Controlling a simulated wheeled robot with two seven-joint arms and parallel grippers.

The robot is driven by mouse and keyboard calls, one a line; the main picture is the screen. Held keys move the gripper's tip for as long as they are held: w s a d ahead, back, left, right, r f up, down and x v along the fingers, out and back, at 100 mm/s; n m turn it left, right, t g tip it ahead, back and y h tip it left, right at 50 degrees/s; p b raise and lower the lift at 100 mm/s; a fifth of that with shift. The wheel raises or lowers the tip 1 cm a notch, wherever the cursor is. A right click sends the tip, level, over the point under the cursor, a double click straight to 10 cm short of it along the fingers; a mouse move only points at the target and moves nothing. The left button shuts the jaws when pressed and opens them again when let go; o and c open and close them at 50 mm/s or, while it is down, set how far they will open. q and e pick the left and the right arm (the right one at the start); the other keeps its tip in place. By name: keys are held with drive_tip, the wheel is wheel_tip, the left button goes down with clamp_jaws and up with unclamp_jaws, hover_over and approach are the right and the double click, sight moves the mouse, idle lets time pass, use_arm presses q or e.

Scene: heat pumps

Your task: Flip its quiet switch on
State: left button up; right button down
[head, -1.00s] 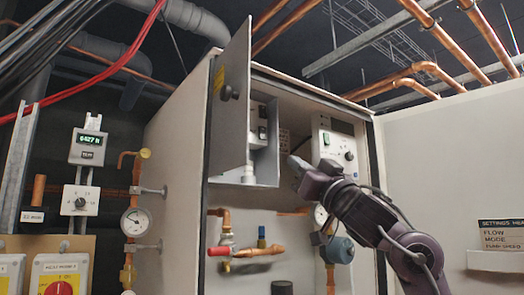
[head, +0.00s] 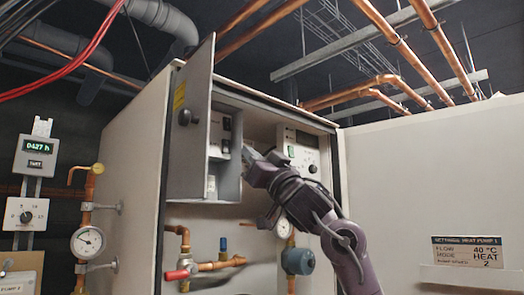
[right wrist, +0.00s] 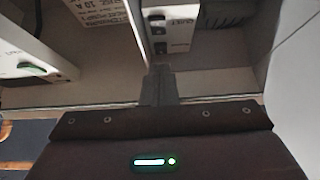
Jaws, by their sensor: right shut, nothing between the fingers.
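A heat pump cabinet (head: 132,165) stands with its grey hinged door (head: 190,120) open. Inside, behind the door's edge, is a small switch box (head: 226,133) with dark rocker switches. In the right wrist view the switch box (right wrist: 172,30) shows close, with two dark rockers and a small label that seems to read QUIET; I cannot tell their positions. My right gripper (head: 248,154) is shut and empty, just right of the box. In the wrist view its fingertips (right wrist: 158,72) are just below the rockers; I cannot tell whether they touch. My left gripper is not in view.
A control panel (head: 302,155) with a green display and knob is right of my gripper. Pipes with a red-handled valve (head: 178,274) and a blue-grey pump (head: 298,262) sit below. A settings sign (head: 467,252) is on the right wall. A gauge (head: 88,241) is at left.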

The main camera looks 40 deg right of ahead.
sight(227, 146)
drive_tip(key=w+p, duration=0.1)
drive_tip(key=w+r+p, duration=0.1)
drive_tip(key=w, duration=0.1)
drive_tip(key=w+p, duration=0.1)
drive_tip(key=w, duration=0.1)
drive_tip(key=shift+w+a+r, duration=0.1)
drive_tip(key=shift+a+r, duration=0.15)
drive_tip(key=shift+r, duration=0.1)
drive_tip(key=shift+w+f+p, duration=0.3)
drive_tip(key=shift+w+p, duration=0.05)
drive_tip(key=shift+w, duration=0.2)
drive_tip(key=shift+s, duration=0.1)
